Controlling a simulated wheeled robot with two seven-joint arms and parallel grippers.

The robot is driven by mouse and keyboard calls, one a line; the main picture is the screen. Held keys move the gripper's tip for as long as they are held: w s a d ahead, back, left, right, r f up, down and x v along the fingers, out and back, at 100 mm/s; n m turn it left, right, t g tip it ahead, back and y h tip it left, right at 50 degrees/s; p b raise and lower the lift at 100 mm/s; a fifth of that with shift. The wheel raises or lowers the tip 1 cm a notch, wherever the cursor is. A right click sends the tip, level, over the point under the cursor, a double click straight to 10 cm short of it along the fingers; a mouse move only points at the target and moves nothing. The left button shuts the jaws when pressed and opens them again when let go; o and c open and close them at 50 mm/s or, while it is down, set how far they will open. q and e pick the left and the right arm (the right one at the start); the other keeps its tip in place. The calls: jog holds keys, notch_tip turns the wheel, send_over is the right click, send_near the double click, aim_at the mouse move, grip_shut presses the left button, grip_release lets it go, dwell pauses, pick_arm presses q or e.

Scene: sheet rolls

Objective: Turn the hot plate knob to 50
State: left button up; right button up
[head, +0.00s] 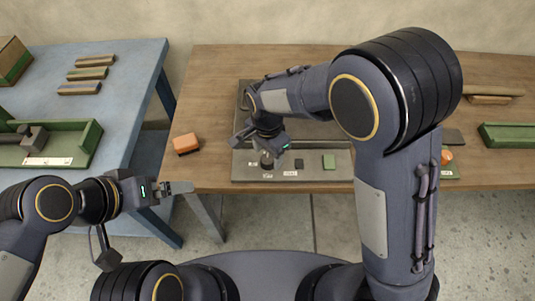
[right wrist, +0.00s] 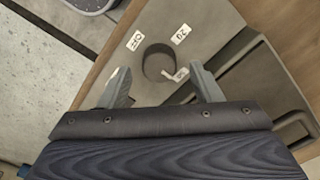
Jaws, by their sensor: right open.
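The hot plate's grey front panel (head: 310,174) lies near the wooden table's front edge; its dark round knob (head: 267,161) is at the panel's left part. In the right wrist view the knob (right wrist: 157,60) shows with a small white mark on its lower right, between labels reading about "OFF" (right wrist: 134,41) and "20" (right wrist: 181,34). My right gripper (right wrist: 160,84) is open, its fingers spread either side of the knob's near side; contact cannot be told. In the head view the right gripper (head: 262,147) is just above the knob. My left gripper (head: 180,187) is empty, away to the left.
An orange block (head: 186,143) lies left of the hot plate. A green tray (head: 505,136) is at the far right. The blue table (head: 125,110) on the left holds a green tray and several bars. Open floor lies between the tables and me.

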aim_at(268, 159)
notch_tip(268, 159, up, 6)
jog(key=shift+r, duration=0.15)
dwell(0.6)
jog(key=s+d+r+n+y, duration=0.25)
jog(key=d+r, duration=0.25)
jog(key=d, duration=0.3)
jog(key=s+d+r+n+t+p, duration=0.1)
jog(key=s+d+r+n+t, duration=0.1)
jog(key=s+d, duration=0.4)
jog(key=s+d+r+n+t+y+p, duration=0.1)
jog(key=s+d+r+n+t, duration=0.1)
jog(key=s+d, duration=0.4)
jog(key=s+n+t, duration=0.1)
jog(key=s, duration=0.2)
jog(key=shift+s+d+r+t, duration=0.25)
jog(key=shift+d+r+t, duration=0.05)
jog(key=shift+t, duration=0.1)
jog(key=shift+c, duration=0.2)
dwell(0.3)
